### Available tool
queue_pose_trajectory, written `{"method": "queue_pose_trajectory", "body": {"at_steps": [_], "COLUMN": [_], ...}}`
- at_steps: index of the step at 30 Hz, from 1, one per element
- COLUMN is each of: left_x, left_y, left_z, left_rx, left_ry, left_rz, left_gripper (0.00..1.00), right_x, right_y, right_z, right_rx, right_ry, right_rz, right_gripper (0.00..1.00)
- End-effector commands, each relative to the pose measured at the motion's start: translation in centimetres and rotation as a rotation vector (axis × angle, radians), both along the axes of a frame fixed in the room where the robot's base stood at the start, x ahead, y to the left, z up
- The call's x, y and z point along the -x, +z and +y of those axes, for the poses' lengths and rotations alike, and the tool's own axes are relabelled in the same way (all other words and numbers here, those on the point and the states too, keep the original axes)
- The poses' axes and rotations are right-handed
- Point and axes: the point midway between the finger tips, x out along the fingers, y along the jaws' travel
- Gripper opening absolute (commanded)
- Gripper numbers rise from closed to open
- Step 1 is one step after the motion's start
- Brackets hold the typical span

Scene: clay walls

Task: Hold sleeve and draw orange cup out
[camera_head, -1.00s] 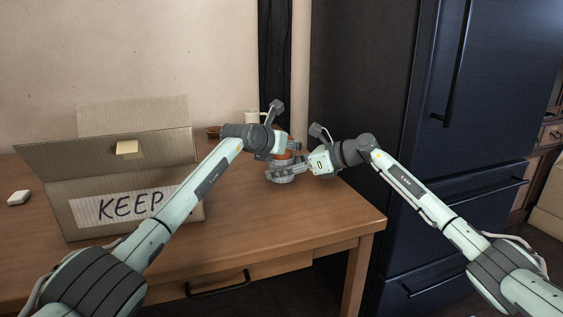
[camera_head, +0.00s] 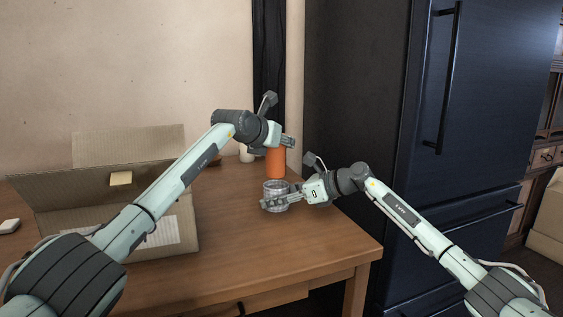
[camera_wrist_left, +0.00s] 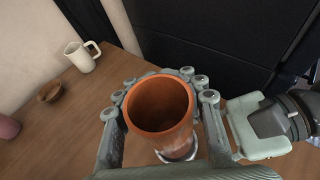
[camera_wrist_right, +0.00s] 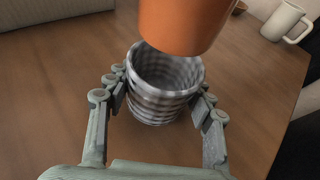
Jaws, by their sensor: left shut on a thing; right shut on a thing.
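The orange cup (camera_head: 275,162) is upright in the air above the sleeve in the head view. My left gripper (camera_head: 287,141) is shut on it near its top, and the left wrist view looks into its open mouth (camera_wrist_left: 159,104). The grey ribbed sleeve (camera_head: 274,190) stands upright on the table. My right gripper (camera_head: 283,200) is shut around the sleeve. The right wrist view shows the cup's lower end (camera_wrist_right: 184,24) above the open, empty-looking sleeve (camera_wrist_right: 160,98), with a gap between them.
A white mug (camera_wrist_left: 82,56) and a small brown bowl (camera_wrist_left: 50,92) stand further back on the wooden table (camera_head: 245,235). An open cardboard box (camera_head: 180,215) stands at the left. A dark fridge (camera_head: 400,130) rises at the right. The table front is clear.

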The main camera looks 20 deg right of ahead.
Motion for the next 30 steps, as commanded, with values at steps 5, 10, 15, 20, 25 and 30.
{"method": "queue_pose_trajectory", "body": {"at_steps": [5,10,15,20,25,30], "left_x": [0.04,0.06,0.06,0.06,0.06,0.06], "left_y": [1.49,1.61,1.61,1.60,1.60,1.60], "left_z": [-0.06,-0.07,-0.08,-0.08,-0.08,-0.08], "left_rx": [0.000,0.000,0.001,0.001,0.001,0.001], "left_ry": [0.000,-0.001,-0.001,-0.001,-0.001,-0.001], "left_rz": [-0.001,0.000,0.000,0.000,0.000,0.000], "left_gripper": [0.00,0.00,0.00,0.00,0.00,0.00], "right_x": [0.01,0.01,0.01,0.01,0.01,0.38], "right_y": [-0.06,-0.05,-0.06,-0.03,-0.01,0.21], "right_z": [-0.03,-0.03,-0.02,-0.02,-0.01,-0.52], "right_rx": [0.001,0.001,0.001,0.001,0.000,0.001], "right_ry": [0.000,0.000,0.000,0.000,0.000,-0.001], "right_rz": [0.001,0.001,0.001,0.001,0.000,0.000], "right_gripper": [0.27,0.27,0.64,0.77,0.77,0.77]}}
